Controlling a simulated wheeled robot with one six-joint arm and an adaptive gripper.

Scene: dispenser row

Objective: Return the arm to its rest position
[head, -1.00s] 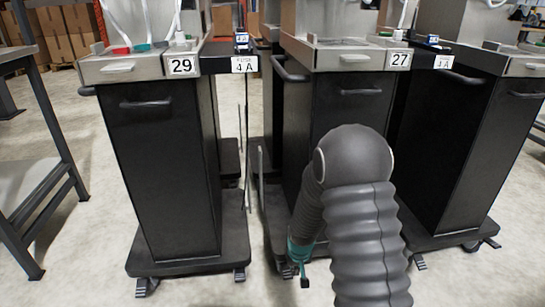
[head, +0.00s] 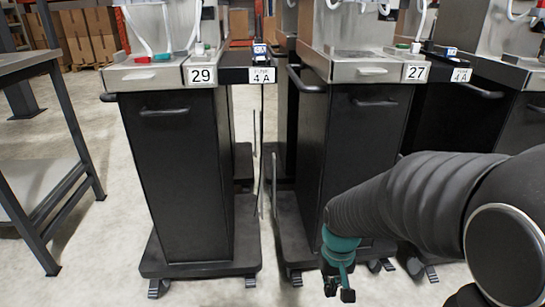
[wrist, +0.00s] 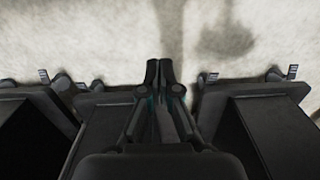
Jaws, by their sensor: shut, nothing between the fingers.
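My gripper (head: 338,285) hangs at the end of my grey arm, low in front of the dispenser cart numbered 27 (head: 367,140). Its fingers point down, and a teal band shows just above them. In the wrist view my gripper (wrist: 165,72) has its two fingertips together with nothing between them. Pale floor lies beyond the tips. My arm crosses the lower right of the head view and hides part of the cart base and the floor there.
The cart numbered 29 (head: 180,180) stands to the left, with a narrow gap between it and cart 27. Another dark cart (head: 480,115) stands at the right. A grey metal table (head: 40,140) is at the left edge. Open floor (head: 110,260) shows between table and cart 29.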

